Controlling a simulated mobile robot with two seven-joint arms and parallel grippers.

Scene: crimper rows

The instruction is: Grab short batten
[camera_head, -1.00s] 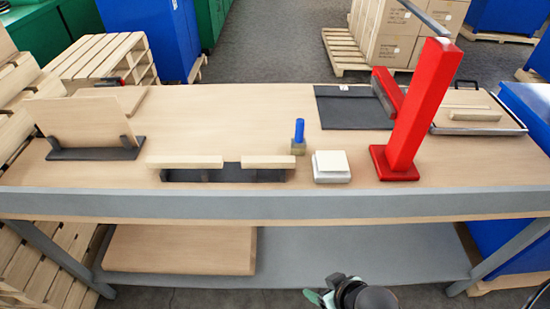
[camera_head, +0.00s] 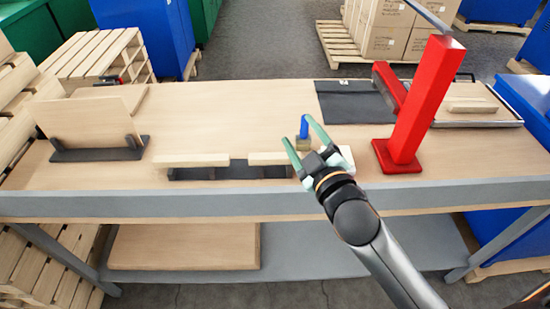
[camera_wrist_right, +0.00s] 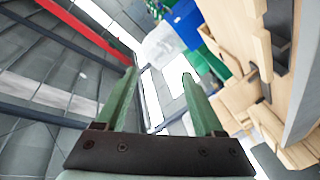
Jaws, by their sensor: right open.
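Two pale wooden battens lie end to end with a gap on a dark holder (camera_head: 230,173) on the workbench. The left one (camera_head: 190,160) is longer; the right one (camera_head: 268,158) is the short batten. My right gripper (camera_head: 295,128) is open, its green fingers reaching up in the picture just right of the short batten, in front of the blue-handled piece. It appears apart from the batten, though its height is unclear. My left gripper is not in view.
A white block (camera_head: 347,158) is partly hidden behind the gripper. Another wooden piece (camera_head: 472,104) lies on a tray at far right. A board (camera_head: 85,123) stands in a rack at left.

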